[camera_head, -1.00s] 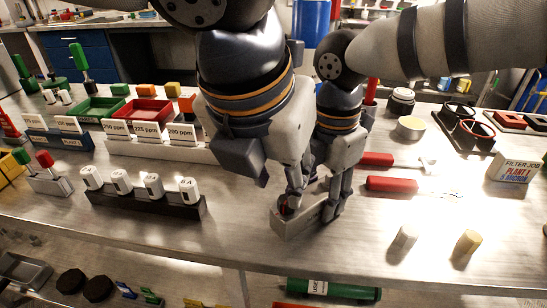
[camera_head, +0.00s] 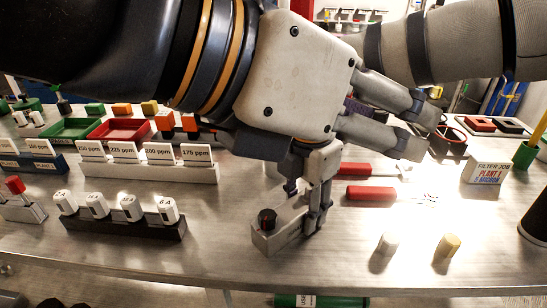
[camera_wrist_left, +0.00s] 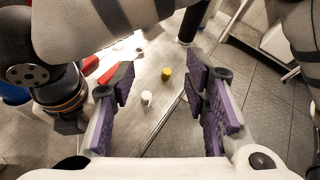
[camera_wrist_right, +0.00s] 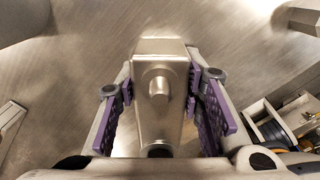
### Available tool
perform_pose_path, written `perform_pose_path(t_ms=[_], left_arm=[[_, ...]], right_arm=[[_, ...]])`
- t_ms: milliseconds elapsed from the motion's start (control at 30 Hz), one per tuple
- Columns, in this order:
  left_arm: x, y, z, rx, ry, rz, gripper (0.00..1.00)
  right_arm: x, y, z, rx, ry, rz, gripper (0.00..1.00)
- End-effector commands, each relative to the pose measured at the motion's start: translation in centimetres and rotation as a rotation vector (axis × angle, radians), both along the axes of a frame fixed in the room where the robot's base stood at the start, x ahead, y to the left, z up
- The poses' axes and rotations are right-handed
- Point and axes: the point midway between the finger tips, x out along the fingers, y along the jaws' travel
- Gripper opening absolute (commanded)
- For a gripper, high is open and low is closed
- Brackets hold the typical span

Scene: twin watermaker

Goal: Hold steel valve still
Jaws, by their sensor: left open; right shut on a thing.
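The steel valve (camera_head: 277,240) is a grey metal block on the bench with a dark, reddish-topped knob (camera_head: 267,218) at its near-left end. My right gripper (camera_head: 310,208) points down and is shut on the block's far end. In the right wrist view the valve (camera_wrist_right: 160,112) sits between the purple pads of my right gripper (camera_wrist_right: 160,88), with a round metal stub on top. My left gripper (camera_head: 422,130) is open and empty, raised above the bench, fingers pointing right. Its spread pads show in the left wrist view (camera_wrist_left: 160,85). It hides part of my right arm.
Red-handled tools (camera_head: 370,194) lie right of the valve. White (camera_head: 387,243) and yellow (camera_head: 447,245) cylinders stand at the right front. A dark rack (camera_head: 130,227) of white numbered cartridges stands left. Bench space before the valve is clear.

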Motion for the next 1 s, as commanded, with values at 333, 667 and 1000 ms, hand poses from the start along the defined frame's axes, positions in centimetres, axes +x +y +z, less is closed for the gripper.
perform_pose_path(t_ms=[333,667,1000], left_arm=[[-10.2,-3.3,-0.7,0.283,-0.771,-1.079,0.42],[-2.4,9.1,-7.2,1.218,-1.120,-1.804,0.42],[1.5,11.2,-8.5,1.455,-1.233,-1.968,0.42]], right_arm=[[0.0,0.0,0.0,0.000,0.000,0.000,0.00],[0.0,0.0,0.0,0.000,0.000,0.000,0.00],[0.0,0.0,0.0,0.001,0.001,0.000,0.00]])
